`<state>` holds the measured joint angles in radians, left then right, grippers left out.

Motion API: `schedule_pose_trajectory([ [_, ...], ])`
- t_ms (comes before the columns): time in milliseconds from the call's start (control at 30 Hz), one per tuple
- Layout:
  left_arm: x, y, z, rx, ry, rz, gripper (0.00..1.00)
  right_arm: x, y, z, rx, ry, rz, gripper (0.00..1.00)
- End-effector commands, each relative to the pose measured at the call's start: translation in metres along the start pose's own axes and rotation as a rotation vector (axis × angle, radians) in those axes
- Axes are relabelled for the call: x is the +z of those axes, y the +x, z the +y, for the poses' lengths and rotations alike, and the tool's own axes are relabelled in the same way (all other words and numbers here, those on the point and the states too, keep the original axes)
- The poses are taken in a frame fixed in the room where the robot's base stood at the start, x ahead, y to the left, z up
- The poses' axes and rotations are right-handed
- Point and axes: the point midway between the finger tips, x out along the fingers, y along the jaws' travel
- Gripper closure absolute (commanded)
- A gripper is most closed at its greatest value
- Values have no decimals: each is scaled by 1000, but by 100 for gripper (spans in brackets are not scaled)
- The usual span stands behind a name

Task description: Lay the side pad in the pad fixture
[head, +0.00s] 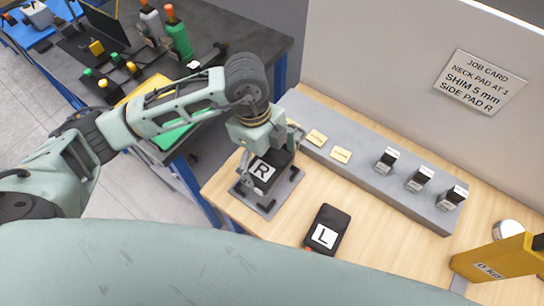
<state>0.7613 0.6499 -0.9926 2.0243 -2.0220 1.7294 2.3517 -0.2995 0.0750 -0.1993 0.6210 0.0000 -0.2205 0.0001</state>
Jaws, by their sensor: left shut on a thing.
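My left gripper (268,158) is shut on the black side pad marked R (262,170), with a finger on either side of it. The pad is over the grey pad fixture (268,211), a flat plate on the wooden bench. I cannot tell whether the pad touches the plate. A second black side pad marked L (324,234) lies flat on the bench to the right of the fixture. The job card (482,82) on the pale panel reads "NECK PAD AT 1, SHIM 5 mm, SIDE PAD R". My right gripper is not in view.
A yellow tool (495,262) and a round silver part (508,230) are at the right. A dark table (215,30) with bottles stands at the back left.

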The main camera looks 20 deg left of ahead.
Motion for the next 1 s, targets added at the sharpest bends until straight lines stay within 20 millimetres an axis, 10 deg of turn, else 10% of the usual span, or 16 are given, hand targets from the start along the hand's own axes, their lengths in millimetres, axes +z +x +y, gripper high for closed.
schedule_pose_trajectory([
  [1000,6,31,0,-1,-2,-1,64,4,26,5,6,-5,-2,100],
])
